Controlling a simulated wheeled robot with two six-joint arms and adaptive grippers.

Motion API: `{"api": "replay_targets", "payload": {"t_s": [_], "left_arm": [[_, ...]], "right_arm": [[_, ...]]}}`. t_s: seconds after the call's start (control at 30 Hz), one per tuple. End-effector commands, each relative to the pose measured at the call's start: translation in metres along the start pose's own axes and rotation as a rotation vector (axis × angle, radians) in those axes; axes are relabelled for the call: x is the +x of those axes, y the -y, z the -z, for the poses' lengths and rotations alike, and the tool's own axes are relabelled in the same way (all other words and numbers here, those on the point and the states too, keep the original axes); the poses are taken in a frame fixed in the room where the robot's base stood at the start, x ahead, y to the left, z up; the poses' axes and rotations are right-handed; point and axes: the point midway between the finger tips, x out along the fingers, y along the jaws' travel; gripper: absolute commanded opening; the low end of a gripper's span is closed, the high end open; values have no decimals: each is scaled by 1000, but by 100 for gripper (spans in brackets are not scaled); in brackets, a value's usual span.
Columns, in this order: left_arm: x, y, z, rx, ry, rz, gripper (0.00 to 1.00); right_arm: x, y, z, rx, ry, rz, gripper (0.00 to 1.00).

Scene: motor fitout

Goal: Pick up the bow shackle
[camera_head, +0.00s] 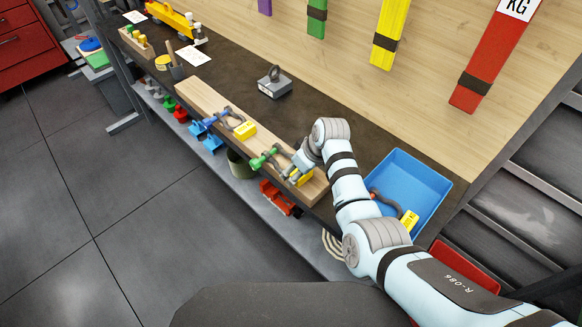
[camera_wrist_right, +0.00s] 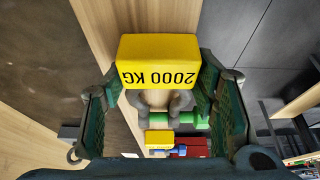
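A grey bow shackle with a green pin (camera_head: 262,160) lies on the wooden beam, its yellow tag partly hidden by my right gripper (camera_head: 297,177). In the right wrist view its yellow tag (camera_wrist_right: 160,62) reads 2000 KG, with the grey bow (camera_wrist_right: 181,100) and green pin (camera_wrist_right: 190,118) beyond it. My right gripper (camera_wrist_right: 163,115) is open, with one finger on each side of the tag. I cannot tell whether the fingers touch it. Another shackle, with a blue pin (camera_head: 197,130) and yellow tag (camera_head: 245,130), lies farther left on the beam. My left gripper is out of view.
A blue bin (camera_head: 437,188) right of my right arm holds a shackle with a yellow tag (camera_head: 409,220). A grey block with a ring (camera_head: 274,86) stands on the dark bench behind the beam. Coloured slings hang on the back panel. Several coloured items lie on the lower shelf.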

Motion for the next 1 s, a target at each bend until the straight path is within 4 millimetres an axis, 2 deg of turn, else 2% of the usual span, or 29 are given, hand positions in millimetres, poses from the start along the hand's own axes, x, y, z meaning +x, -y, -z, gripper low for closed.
{"api": "replay_targets", "payload": {"t_s": [0.03,0.1,0.13,0.43,0.47,0.53,0.57,0.6,0.67,0.9,1.0], "left_arm": [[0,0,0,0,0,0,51],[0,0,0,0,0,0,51],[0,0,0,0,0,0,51],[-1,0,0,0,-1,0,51],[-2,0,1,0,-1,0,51],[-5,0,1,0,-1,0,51],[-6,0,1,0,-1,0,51],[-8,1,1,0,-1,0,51],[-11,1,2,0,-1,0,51],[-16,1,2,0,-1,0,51],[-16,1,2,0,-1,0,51]], "right_arm": [[0,0,0,0,0,-1,34],[0,0,0,0,0,-1,22],[-1,-1,1,0,-2,-2,20],[-5,-1,3,0,-3,-2,19],[-7,-1,4,-1,-4,-3,14],[-16,-1,8,-1,-4,-3,14],[-21,-1,10,-1,-5,-3,8],[-29,-1,14,-1,-6,-4,1],[-45,-1,21,-2,-7,-4,1],[-127,-1,54,-3,-8,-5,1],[-153,-1,65,-2,-6,-4,1]]}}
